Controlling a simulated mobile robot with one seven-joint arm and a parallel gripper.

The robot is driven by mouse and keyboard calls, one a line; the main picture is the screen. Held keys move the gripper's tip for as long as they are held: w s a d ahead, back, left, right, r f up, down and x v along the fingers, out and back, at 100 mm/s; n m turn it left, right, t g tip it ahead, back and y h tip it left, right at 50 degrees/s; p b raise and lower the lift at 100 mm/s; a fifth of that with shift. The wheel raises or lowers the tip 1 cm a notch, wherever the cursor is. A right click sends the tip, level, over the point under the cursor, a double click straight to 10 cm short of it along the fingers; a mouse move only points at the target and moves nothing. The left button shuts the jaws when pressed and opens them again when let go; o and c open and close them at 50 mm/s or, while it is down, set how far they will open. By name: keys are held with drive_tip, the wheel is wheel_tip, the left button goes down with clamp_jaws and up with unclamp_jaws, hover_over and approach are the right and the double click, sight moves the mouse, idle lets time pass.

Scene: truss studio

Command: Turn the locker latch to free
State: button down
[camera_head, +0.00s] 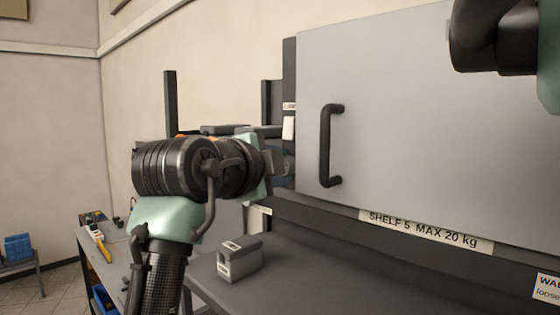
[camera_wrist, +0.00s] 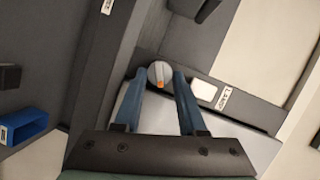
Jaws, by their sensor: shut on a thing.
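The locker latch (camera_wrist: 158,72) is a small round grey knob with an orange mark, in the upper middle of the wrist view. The orange mark lies on the lower part of the knob in that view. My gripper (camera_wrist: 160,80) has its two blue fingers on either side of the knob, shut on it. In the head view, my gripper (camera_head: 284,160) is at the left edge of the grey locker door (camera_head: 420,120), and my wrist partly hides it. The latch is hidden in that view. The door appears shut.
A black bar handle (camera_head: 326,146) sticks out from the door, right of my gripper. A small grey box (camera_head: 239,258) stands on the dark bench (camera_head: 285,285) below. A white plate (camera_wrist: 204,91) sits beside the latch. A blue bin (camera_wrist: 24,126) shows at the wrist view's left.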

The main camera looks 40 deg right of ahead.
idle(0.4)
drive_tip(key=shift+c, duration=2.4)
unclamp_jaws()
drive_tip(key=b+v, duration=0.6)
drive_tip(key=v, duration=0.7)
drive_tip(key=shift+w+n+b, duration=0.15)
drive_tip(key=shift+n+b, duration=0.15)
